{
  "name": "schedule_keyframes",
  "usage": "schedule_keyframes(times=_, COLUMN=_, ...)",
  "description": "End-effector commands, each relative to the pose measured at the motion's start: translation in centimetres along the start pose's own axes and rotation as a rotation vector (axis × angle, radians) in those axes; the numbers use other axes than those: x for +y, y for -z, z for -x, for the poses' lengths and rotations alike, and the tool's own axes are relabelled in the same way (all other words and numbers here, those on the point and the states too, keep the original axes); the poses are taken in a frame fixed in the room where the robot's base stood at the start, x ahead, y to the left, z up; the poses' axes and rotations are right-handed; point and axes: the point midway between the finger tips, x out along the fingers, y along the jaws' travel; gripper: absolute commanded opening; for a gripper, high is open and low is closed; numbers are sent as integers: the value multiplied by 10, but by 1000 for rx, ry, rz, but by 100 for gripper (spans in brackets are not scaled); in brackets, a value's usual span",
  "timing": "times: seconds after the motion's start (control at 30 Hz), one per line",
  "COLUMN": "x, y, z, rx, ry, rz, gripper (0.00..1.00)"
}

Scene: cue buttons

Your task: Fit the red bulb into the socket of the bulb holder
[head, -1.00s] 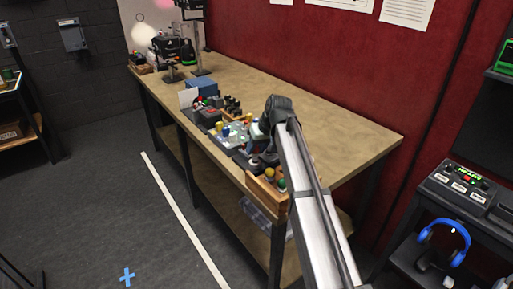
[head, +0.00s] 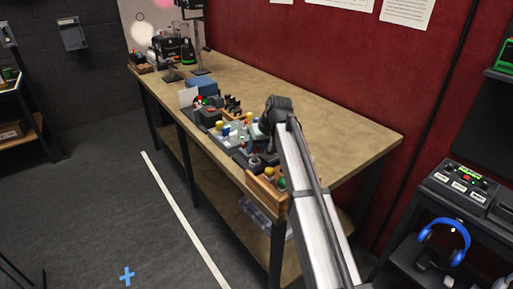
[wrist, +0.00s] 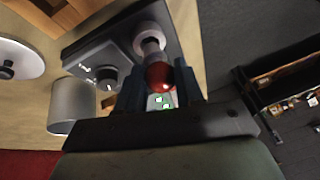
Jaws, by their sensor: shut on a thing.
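The red bulb (wrist: 160,76) is between the two fingers of my gripper (wrist: 161,92) in the wrist view. The gripper is shut on it. Its pale metal base points toward the ring-shaped socket (wrist: 147,36) of the bulb holder. The bulb holder (wrist: 104,54) is a dark grey box with a black knob and white markings. The base overlaps the socket's near side in the picture; I cannot tell whether it is inside or just in front. In the head view my gripper is over the bench's front edge, too small to read.
A wooden tray (head: 264,191) with coloured bulbs stands at the bench's near corner. Several small devices and coloured parts crowd the bench's front edge to its left. A grey cylinder (wrist: 73,106) and a white disc (wrist: 17,59) are near the holder. The bench's back right (head: 340,135) is clear.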

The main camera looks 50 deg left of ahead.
Motion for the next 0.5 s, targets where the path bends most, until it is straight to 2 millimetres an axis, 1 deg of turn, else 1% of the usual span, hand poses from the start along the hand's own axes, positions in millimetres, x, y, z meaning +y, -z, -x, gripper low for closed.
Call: schedule_keyframes(times=0.5, x=1, y=-2, z=-5, rx=0, ry=0, rz=0, gripper=7)
